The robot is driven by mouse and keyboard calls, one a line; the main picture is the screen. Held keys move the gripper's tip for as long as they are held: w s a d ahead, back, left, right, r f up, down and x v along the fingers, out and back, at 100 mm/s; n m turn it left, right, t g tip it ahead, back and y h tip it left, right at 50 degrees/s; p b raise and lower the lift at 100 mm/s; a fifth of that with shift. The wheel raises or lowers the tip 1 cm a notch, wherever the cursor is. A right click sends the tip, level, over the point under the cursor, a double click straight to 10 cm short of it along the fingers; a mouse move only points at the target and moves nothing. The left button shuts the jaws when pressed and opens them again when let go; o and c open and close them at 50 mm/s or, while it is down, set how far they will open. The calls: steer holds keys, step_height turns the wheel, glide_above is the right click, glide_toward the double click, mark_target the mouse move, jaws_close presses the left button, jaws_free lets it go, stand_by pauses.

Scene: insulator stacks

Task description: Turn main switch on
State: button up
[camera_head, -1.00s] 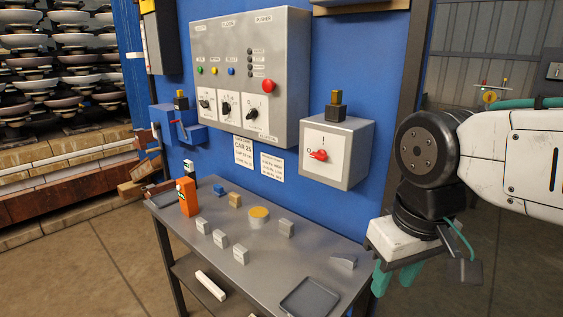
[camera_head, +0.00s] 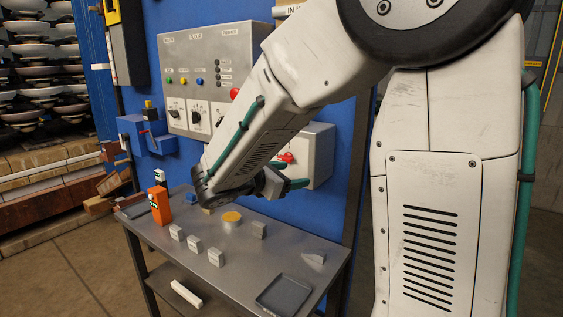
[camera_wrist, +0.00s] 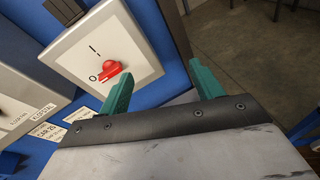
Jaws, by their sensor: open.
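The main switch is a red knob (camera_head: 287,157) on the front of a grey box (camera_head: 320,154), partly hidden by my arm in the head view. In the wrist view the red knob (camera_wrist: 112,72) sits on a white plate (camera_wrist: 135,50) marked "I" above and "O" at the left, and its handle lies toward the "O". My gripper (camera_head: 299,172) has green fingers and is open and empty in front of the box. In the wrist view my gripper (camera_wrist: 160,72) has its left finger just right of the knob; I cannot tell whether they touch.
A larger control panel (camera_head: 210,50) with dials and lamps hangs left of the box. Below is a metal table (camera_head: 180,262) with small grey blocks, an orange device (camera_head: 160,205), a yellow-topped round piece (camera_head: 232,217) and a dark tray (camera_head: 284,294).

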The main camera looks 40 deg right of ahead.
mark_target(283, 160)
steer(key=w+a+n+t+h, duration=0.2)
steer(key=w+n+t, duration=0.25)
steer(key=w, duration=0.35)
steer(key=shift+n+g, duration=0.25)
steer(key=shift+g, duration=0.1)
steer(key=x, duration=0.5)
steer(key=f+x, duration=0.1)
steer(key=x, duration=0.1)
steer(key=shift+s+d, duration=0.1)
steer(key=shift+d, duration=0.15)
steer(key=c, duration=1)
